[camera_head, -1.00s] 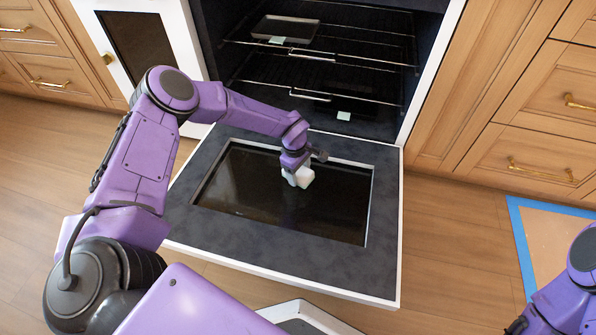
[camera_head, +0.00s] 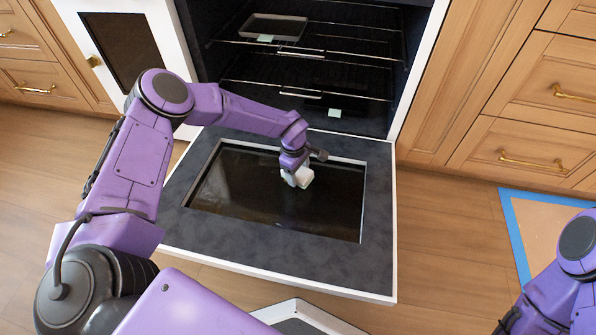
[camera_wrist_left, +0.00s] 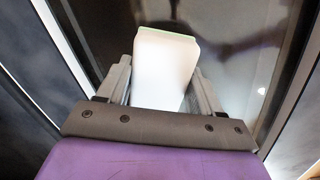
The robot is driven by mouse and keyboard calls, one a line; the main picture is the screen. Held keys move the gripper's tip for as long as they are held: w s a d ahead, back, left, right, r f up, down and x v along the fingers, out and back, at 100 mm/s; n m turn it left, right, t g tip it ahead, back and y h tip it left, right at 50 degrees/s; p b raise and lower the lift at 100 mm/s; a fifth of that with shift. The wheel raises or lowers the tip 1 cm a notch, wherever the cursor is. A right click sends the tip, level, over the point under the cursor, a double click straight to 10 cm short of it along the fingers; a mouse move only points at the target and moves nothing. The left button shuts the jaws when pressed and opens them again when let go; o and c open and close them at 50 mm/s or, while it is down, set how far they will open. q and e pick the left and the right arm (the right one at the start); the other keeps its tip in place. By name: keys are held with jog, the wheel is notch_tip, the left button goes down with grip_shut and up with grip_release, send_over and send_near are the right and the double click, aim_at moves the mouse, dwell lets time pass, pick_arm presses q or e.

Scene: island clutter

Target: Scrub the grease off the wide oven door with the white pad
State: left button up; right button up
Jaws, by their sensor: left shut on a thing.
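The wide oven door (camera_head: 270,258) is folded down flat, with a dark glass panel (camera_head: 235,190) set in its frame. My left gripper (camera_head: 297,176) is over the upper right part of the glass, pointing down. It is shut on the white pad (camera_head: 304,178). In the left wrist view the pad (camera_wrist_left: 163,70) sits between both fingers and shows a thin green edge. The pad is at or very near the glass; its contact face is hidden. Dark smudges (camera_wrist_left: 215,20) show on the glass in the wrist view. My right arm shows at the lower right, its gripper out of frame.
The oven cavity stands open behind the door, with wire racks (camera_head: 300,95) and a grey tray (camera_head: 273,28). A smaller door (camera_head: 125,45) is at the left. Wooden drawers (camera_head: 540,110) flank the oven. A blue-edged mat (camera_head: 545,225) lies on the floor at the right.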

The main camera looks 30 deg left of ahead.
pick_arm(q)
jog(key=shift+f, duration=0.3)
jog(key=shift+s+a+r, duration=0.1)
jog(key=shift+a, duration=0.35)
jog(key=shift+s+a+p, duration=0.2)
jog(key=shift+a, duration=0.55)
jog(key=shift+s+a+p, duration=0.2)
jog(key=shift+a, duration=0.55)
jog(key=shift+f, duration=0.2)
jog(key=shift+r, duration=0.1)
jog(key=shift+w+d+f+b, duration=0.1)
jog(key=shift+w+d+b, duration=0.1)
jog(key=shift+d+b, duration=0.4)
jog(key=shift+w+d+f+b, duration=0.1)
jog(key=shift+w+d+b, duration=0.05)
jog(key=shift+d, duration=0.75)
jog(key=shift+w+d, duration=0.1)
jog(key=shift+d, duration=0.4)
